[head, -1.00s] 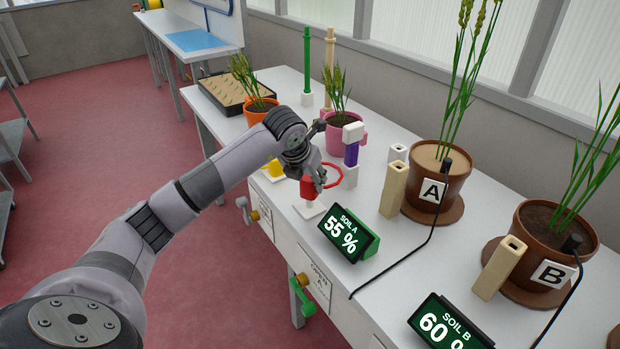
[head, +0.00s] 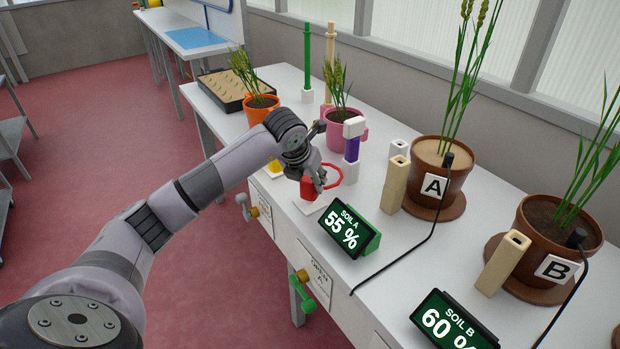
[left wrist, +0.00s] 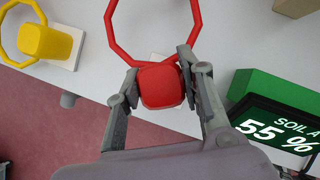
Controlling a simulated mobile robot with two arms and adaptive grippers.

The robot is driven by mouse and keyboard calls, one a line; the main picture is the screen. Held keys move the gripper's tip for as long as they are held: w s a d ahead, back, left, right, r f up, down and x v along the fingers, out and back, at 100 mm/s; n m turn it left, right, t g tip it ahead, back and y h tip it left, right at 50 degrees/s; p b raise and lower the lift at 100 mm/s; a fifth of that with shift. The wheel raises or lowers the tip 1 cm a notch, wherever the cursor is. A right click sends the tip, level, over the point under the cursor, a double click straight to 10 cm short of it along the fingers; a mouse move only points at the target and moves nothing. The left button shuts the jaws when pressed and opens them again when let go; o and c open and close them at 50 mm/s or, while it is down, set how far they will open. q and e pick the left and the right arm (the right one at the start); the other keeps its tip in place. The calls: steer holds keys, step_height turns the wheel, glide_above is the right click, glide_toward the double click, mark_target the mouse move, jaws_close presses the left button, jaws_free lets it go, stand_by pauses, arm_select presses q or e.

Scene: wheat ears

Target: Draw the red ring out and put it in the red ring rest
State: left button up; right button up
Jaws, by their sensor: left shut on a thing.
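The red ring (head: 335,178) is a thin loop joined to a red block. My left gripper (head: 313,186) is shut on this block; in the left wrist view the block (left wrist: 160,86) sits between both fingers, with the loop (left wrist: 112,42) reaching past them. A white square plate (head: 301,206) lies just below the block in the head view; whether the block touches it is hard to tell. I cannot tell for sure which thing is the red ring rest. My right gripper is not in view.
A yellow ring and block (left wrist: 45,40) stand on a white plate, close to the left. The Soil A display (head: 349,230), a purple-and-white post (head: 352,148), tan hollow posts (head: 393,184) and potted wheat (head: 435,178) stand nearby. The table's front edge is close.

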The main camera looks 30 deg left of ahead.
arm_select(q)
steer(key=shift+f+b, duration=0.85)
steer(key=shift+f, duration=0.45)
steer(key=o, duration=0.7)
steer(key=shift+o, duration=0.7)
steer(key=o, duration=0.4)
